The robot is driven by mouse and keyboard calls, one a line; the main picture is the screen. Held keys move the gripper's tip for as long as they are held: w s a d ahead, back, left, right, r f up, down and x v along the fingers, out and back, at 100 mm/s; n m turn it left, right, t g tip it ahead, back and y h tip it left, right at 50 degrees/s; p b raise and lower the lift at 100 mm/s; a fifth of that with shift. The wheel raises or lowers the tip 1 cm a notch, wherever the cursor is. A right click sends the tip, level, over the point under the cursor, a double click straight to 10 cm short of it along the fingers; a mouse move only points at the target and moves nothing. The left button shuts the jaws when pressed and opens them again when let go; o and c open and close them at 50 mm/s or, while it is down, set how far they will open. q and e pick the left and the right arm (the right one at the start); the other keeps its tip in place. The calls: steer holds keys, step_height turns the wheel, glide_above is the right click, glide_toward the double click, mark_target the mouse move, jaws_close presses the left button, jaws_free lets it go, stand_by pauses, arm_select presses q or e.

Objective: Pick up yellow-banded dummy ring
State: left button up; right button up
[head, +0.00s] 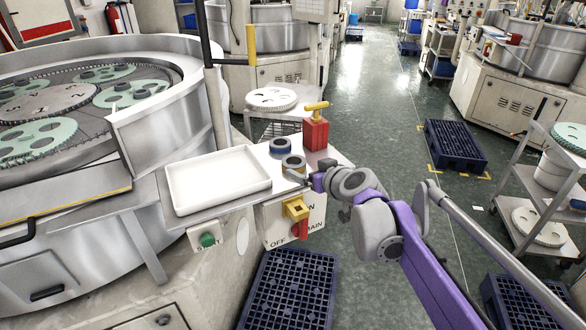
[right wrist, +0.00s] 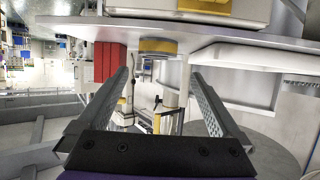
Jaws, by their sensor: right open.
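The yellow-banded dummy ring (head: 293,163) stands on the small shelf beside the machine, in front of a blue-banded ring (head: 281,146). My right gripper (head: 308,179) is close to the yellow-banded ring, on its near right side. In the right wrist view, which is upside down, the yellow-banded ring (right wrist: 157,46) appears beyond and between the tips of the open right gripper (right wrist: 159,76). The fingers look apart from it, with nothing between them. My left gripper is not in view.
A white tray (head: 218,205) lies left of the rings. A red container with a yellow handle (head: 314,134) stands right behind them. A switch box with a yellow and red knob (head: 297,213) is below the shelf edge. A blue crate (head: 290,293) lies on the floor.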

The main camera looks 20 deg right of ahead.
mark_target(291, 161)
steer(key=x, duration=0.4)
steer(key=shift+d, duration=0.2)
steer(key=shift+w+a+f, duration=0.15)
steer(key=shift+w+f, duration=0.1)
steer(key=shift+w, duration=0.15)
steer(key=x, duration=0.4)
steer(key=shift+w+f, duration=0.2)
steer(key=shift+f, duration=0.05)
jaws_close()
